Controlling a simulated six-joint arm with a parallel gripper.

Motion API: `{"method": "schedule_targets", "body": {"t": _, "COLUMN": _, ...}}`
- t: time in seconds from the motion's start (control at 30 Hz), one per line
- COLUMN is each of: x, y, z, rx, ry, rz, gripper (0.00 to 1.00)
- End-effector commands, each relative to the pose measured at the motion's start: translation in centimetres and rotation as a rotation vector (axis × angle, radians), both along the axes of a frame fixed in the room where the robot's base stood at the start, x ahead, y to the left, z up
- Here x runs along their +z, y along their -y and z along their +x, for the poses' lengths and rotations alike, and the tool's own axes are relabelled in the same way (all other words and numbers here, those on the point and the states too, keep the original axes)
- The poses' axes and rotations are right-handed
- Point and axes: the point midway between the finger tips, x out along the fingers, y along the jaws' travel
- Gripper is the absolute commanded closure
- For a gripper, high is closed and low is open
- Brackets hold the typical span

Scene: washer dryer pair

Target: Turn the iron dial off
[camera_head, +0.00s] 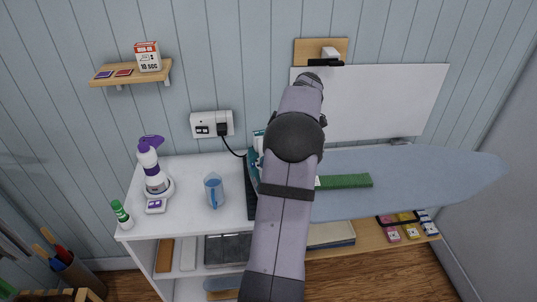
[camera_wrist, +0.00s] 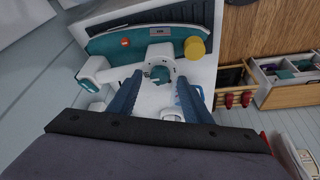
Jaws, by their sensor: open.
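The iron is teal and white. In the head view only a teal and white sliver of it (camera_head: 257,160) shows beside my arm, at the left end of the ironing board. In the wrist view its teal body (camera_wrist: 105,43) carries a small red spot, a dark label and a yellow round knob (camera_wrist: 194,49) at the right. I cannot tell for sure which part is the dial. My gripper (camera_wrist: 158,78) is open, its two blue fingers apart over the iron. My arm hides it in the head view.
The ironing board (camera_head: 410,180) extends right, with a green strip (camera_head: 345,181) on it. A white counter (camera_head: 185,220) holds a measuring cup (camera_head: 214,190), a spray bottle (camera_head: 151,165) and a green-capped bottle (camera_head: 121,214). A power outlet (camera_head: 211,124) with a plugged cord is on the wall.

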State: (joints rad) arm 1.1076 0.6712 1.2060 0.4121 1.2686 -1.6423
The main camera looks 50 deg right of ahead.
Motion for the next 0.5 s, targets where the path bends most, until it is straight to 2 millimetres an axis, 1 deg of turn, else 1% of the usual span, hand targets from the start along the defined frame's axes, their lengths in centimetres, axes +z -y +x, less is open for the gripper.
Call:
{"method": "schedule_targets", "body": {"t": 0.3, "x": 3.8, "y": 0.7, "z": -1.5, "rx": -0.001, "ry": 0.002, "rz": -0.005, "gripper": 0.55}}
{"method": "schedule_targets", "body": {"t": 0.5, "x": 5.7, "y": 1.0, "z": -2.1, "rx": -0.002, "ry": 0.001, "rz": -0.003, "gripper": 0.55}}
